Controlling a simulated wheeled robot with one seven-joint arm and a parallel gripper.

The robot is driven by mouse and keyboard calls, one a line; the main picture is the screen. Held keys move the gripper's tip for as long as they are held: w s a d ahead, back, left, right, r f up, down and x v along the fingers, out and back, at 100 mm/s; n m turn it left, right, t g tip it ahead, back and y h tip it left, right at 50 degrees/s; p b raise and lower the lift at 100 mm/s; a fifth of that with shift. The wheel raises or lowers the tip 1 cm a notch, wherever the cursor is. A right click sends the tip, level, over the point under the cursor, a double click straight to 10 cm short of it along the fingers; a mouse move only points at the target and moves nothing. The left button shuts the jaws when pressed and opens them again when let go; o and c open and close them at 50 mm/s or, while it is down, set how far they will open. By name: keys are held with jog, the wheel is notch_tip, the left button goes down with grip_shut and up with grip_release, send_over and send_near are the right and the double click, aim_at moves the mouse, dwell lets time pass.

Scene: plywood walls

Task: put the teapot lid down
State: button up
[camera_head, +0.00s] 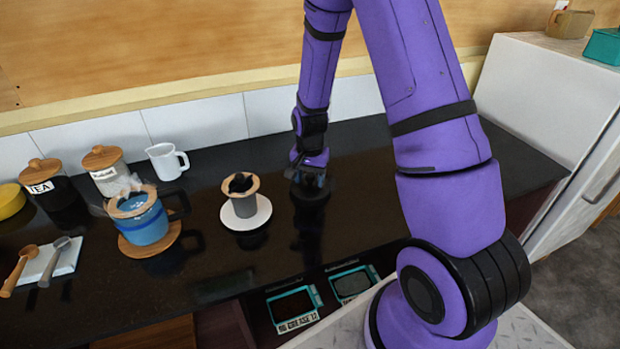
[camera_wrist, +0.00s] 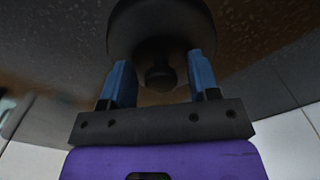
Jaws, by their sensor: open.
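The dark round teapot lid (camera_wrist: 150,22) shows in the wrist view, with a knob (camera_wrist: 160,78) between my fingertips. In the head view the lid (camera_head: 311,194) is a dark disc on the black counter below my gripper (camera_head: 308,180). It appears to rest flat, though its contact with the counter is partly hidden. My gripper also shows in the wrist view (camera_wrist: 160,70), its two blue fingers apart on either side of the knob, with gaps visible. A blue pot (camera_head: 145,226) with a wooden rim and dark handle stands on a round wooden board (camera_head: 165,245).
A grey cup with a wooden rim (camera_head: 243,206) stands on a white saucer (camera_head: 230,219), left of my gripper. A white jug (camera_head: 165,161), canisters (camera_head: 104,172) and spoons (camera_head: 22,268) are farther left. The counter (camera_head: 430,200) right of the lid looks clear.

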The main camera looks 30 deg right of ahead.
aim_at(310, 176)
notch_tip(310, 176, up, 12)
jog(key=s+a+r+n+t, duration=0.1)
jog(key=s+a+r+n, duration=0.1)
jog(key=s+r, duration=0.45)
jog(key=s+a+r+n+t, duration=0.2)
jog(key=s+r+n, duration=0.15)
jog(key=r, duration=0.65)
jog(key=s+a+r+n+t, duration=0.1)
jog(key=s+r+n, duration=0.1)
jog(key=s, duration=0.5)
jog(key=s+a+r+n+t, duration=0.1)
jog(key=s+r+n, duration=0.1)
jog(key=s+r, duration=0.3)
jog(key=s, duration=0.3)
jog(key=shift+s+a+r, duration=0.15)
jog(key=shift+s+a, duration=0.15)
jog(key=shift+a, duration=0.1)
